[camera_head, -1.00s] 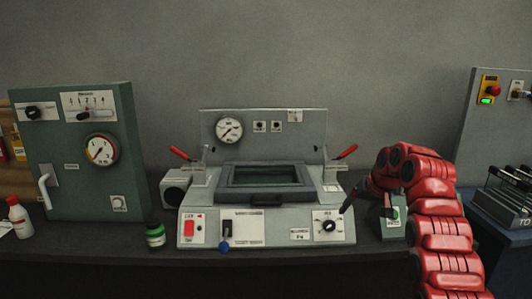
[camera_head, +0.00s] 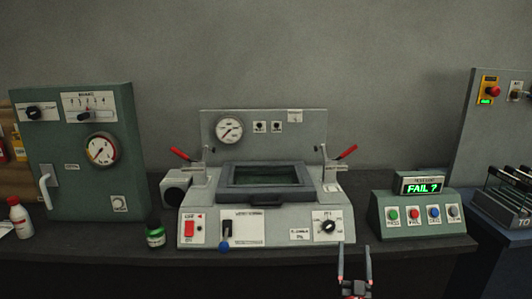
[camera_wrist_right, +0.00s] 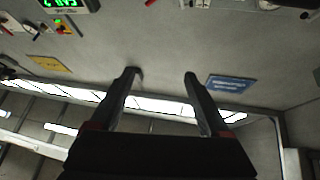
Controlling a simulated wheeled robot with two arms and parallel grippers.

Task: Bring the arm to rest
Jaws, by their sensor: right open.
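My right gripper (camera_head: 355,250) is at the bottom of the head view, right of centre, in front of the bench edge. Its two fingers point up, apart, with nothing between them. In the right wrist view the open fingers (camera_wrist_right: 161,75) show against a grey wall and bright light strips. My left gripper is not in view.
A grey machine (camera_head: 267,227) with a framed window and red-handled clamps stands mid-bench. To its right is a green button box (camera_head: 425,216) whose display reads "FAIL ?". A green cabinet (camera_head: 70,190), a green jar (camera_head: 155,236) and a white bottle (camera_head: 19,217) stand left.

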